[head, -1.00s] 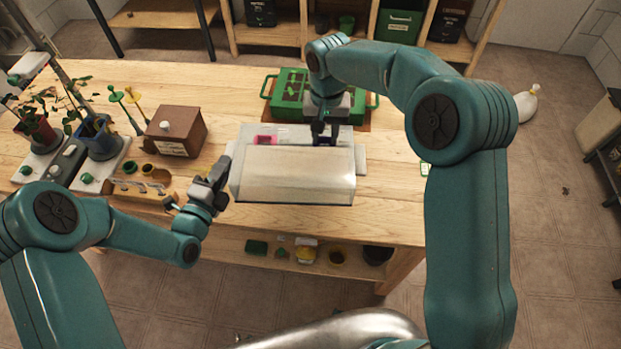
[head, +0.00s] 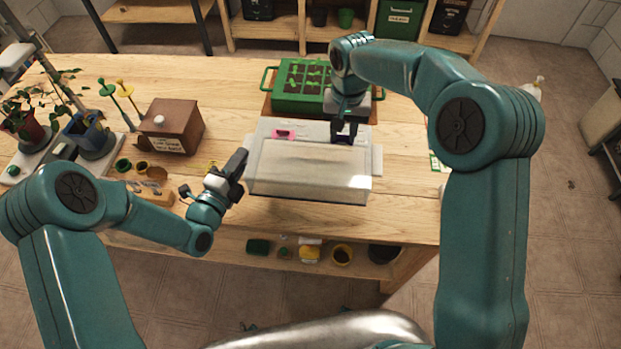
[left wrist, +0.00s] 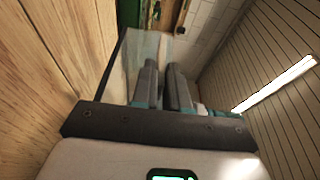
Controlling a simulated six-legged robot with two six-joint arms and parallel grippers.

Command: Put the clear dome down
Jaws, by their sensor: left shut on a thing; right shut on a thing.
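The clear dome (head: 305,182) is a see-through box in the middle of the bench in the head view. My left gripper (head: 238,166) is shut on its left side. My right gripper (head: 345,133) comes down from above, shut at the dome's rear part; its fingertips are hard to make out. Whether the dome's lower rim touches the bench cannot be told. In the left wrist view, my left fingers (left wrist: 166,85) stand close together beside the dome's clear wall (left wrist: 132,65).
The green seedling tray (head: 290,98) stands behind the dome. A brown box (head: 172,125), small pots and potted plants are on the left. A pink piece (head: 284,134) shows at the dome's rear. Bare bench (head: 405,140) lies to the right.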

